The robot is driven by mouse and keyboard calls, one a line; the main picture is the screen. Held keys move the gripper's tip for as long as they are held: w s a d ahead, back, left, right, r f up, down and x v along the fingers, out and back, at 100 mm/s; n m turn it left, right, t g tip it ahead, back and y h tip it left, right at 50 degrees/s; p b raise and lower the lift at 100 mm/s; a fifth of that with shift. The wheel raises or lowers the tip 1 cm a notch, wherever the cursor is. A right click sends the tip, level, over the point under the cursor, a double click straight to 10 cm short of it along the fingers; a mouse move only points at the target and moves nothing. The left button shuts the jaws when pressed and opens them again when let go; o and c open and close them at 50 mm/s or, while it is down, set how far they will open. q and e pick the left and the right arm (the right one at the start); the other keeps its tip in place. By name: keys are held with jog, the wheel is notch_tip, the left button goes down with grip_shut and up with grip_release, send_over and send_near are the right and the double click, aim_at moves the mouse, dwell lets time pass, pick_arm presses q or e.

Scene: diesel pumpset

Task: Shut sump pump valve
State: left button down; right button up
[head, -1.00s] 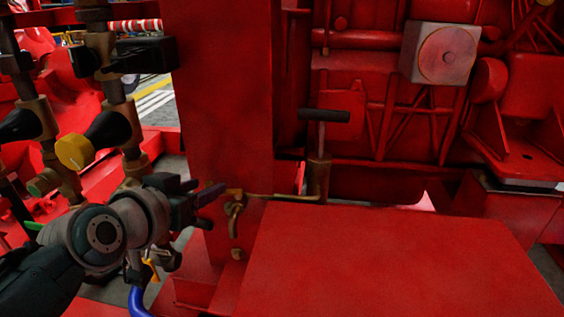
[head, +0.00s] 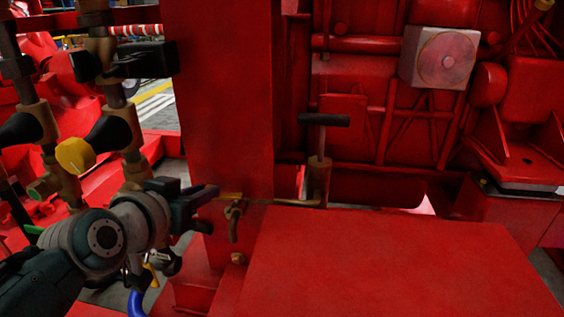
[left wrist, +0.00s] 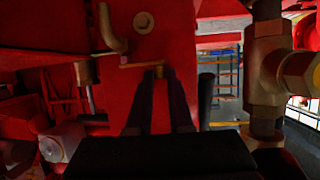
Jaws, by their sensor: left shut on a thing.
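The sump pump valve (head: 235,211) is a small brass tap with a hooked spout, in front of the red upright. Its thin brass lever (head: 229,196) points left. A brass pipe runs right from it to the sump pump (head: 318,180), which has a black T-handle. My left gripper (head: 214,192) reaches in from the left, with its fingertips at the lever's left end. In the left wrist view the two dark fingers (left wrist: 158,80) close on a brass end of the lever (left wrist: 142,65); the hooked spout (left wrist: 112,30) is beyond. The fingers partly hide the lever's end. My right gripper is out of view.
Brass valves with black and yellow knobs (head: 74,155) stand close above my left wrist. A flat red cover (head: 385,260) fills the front right, and the red upright (head: 220,100) stands behind the valve. A blue hose (head: 136,302) hangs below the gripper.

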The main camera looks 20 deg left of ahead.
pick_arm(q)
jog(key=shift+a, duration=0.1)
jog(key=shift+w+a+m+h+b, duration=0.15)
jog(key=shift+w+m+h+b, duration=0.05)
jog(key=shift+m+h+b, duration=0.35)
jog(key=shift+w+a+m+h+b, duration=0.15)
jog(key=shift+w+m+h+b, duration=0.05)
jog(key=shift+m+h+b, duration=0.3)
jog(key=c, duration=0.8)
grip_release()
